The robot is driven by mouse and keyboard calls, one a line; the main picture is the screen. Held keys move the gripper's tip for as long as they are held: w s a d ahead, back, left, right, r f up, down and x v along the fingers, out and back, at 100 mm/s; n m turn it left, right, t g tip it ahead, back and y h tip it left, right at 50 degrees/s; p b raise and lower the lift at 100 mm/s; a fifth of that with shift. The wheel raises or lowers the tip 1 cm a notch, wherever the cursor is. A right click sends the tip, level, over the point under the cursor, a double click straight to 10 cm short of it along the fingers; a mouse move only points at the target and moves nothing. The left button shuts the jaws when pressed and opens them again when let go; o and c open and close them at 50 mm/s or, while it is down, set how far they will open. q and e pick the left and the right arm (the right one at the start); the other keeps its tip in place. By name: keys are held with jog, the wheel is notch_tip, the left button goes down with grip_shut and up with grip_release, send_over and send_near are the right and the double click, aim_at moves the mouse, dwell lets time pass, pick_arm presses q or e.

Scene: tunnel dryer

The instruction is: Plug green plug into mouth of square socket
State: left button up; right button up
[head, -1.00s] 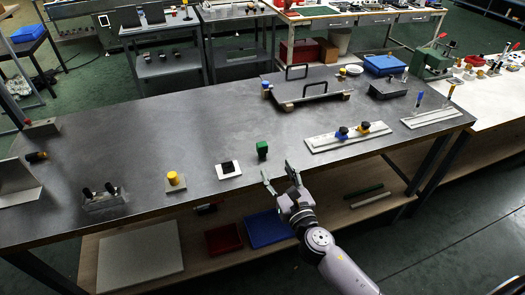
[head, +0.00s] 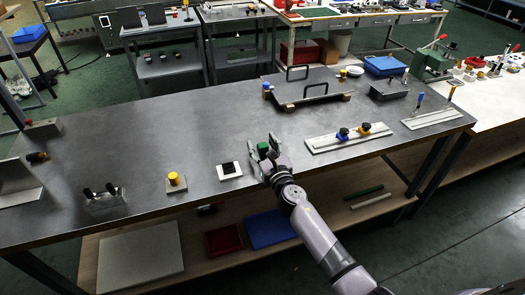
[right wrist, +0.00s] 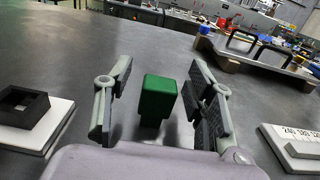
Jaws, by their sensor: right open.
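The green plug (head: 263,149) stands upright on the grey metal table (head: 130,133). In the right wrist view the plug (right wrist: 158,99) is between the two fingers of my right gripper (right wrist: 160,100), with a gap on each side. My right gripper (head: 263,153) is open around the plug. The square socket (head: 229,170) is a white plate with a black square mouth, just left of the gripper. The socket also shows at the left edge of the right wrist view (right wrist: 52,136), its mouth facing up and empty. My left gripper is not in view.
A yellow cylinder on a small base (head: 175,181) stands left of the socket. A white rail plate (head: 326,146) with blue and yellow knobs lies to the right. A grey plate with black handles (head: 290,104) lies behind. The table between is clear.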

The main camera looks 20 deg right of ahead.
jog(key=shift+s, duration=0.1)
jog(key=shift+c, duration=0.5)
jog(key=c, duration=1.1)
